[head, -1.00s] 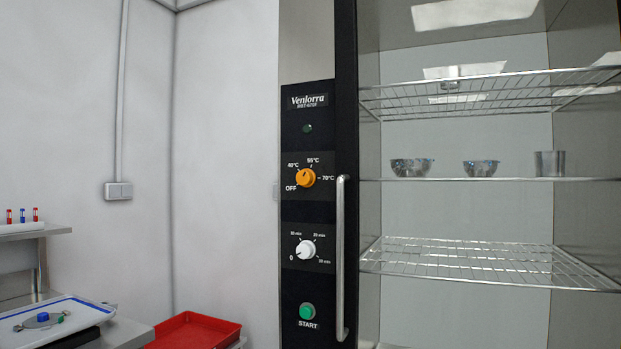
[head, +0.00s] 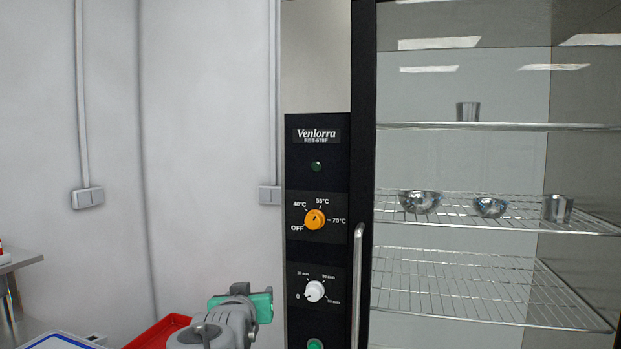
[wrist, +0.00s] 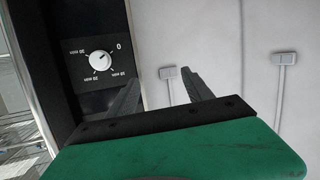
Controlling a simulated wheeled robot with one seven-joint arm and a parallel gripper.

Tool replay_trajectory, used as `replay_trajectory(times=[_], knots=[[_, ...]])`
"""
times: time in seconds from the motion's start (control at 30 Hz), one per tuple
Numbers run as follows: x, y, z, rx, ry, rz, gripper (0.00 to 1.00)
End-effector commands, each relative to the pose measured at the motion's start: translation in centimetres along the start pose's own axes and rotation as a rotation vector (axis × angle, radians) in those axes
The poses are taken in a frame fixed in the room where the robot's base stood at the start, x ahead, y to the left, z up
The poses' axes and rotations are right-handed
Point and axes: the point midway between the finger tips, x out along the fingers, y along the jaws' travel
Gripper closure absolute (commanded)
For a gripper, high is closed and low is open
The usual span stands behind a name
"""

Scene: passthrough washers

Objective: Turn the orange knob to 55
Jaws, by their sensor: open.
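The orange knob (head: 315,219) is on the black control panel of the cabinet, with OFF, 40°C, 55°C and 70°C marked around it. Its pointer is too small to read surely. My gripper (wrist: 165,72) is open and empty in the wrist view, its two dark fingers apart in front of the pale wall. The orange knob is not in the wrist view. In the head view my wrist shows low, left of the panel and below the knob, not touching it; the fingers cannot be made out there.
The white timer knob (head: 315,291) is below the orange one and also shows in the wrist view (wrist: 100,61). A vertical door handle (head: 357,285) stands right of the panel. A green START button (head: 315,344) is lower down. A red tray (head: 157,332) lies at lower left.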

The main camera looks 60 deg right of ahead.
Motion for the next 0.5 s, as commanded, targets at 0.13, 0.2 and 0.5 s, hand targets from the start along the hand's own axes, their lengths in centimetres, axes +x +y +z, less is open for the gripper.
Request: replay_trajectory(times=[0.13, 0.2, 0.5], knots=[[-1.1, 9.5, -10.6, 0.039, 0.179, 0.2, 0.41], [-1.5, 11.6, -12.3, 0.043, 0.223, 0.246, 0.41], [2.0, 13.6, -13.9, 0.043, 0.241, 0.269, 0.41]])
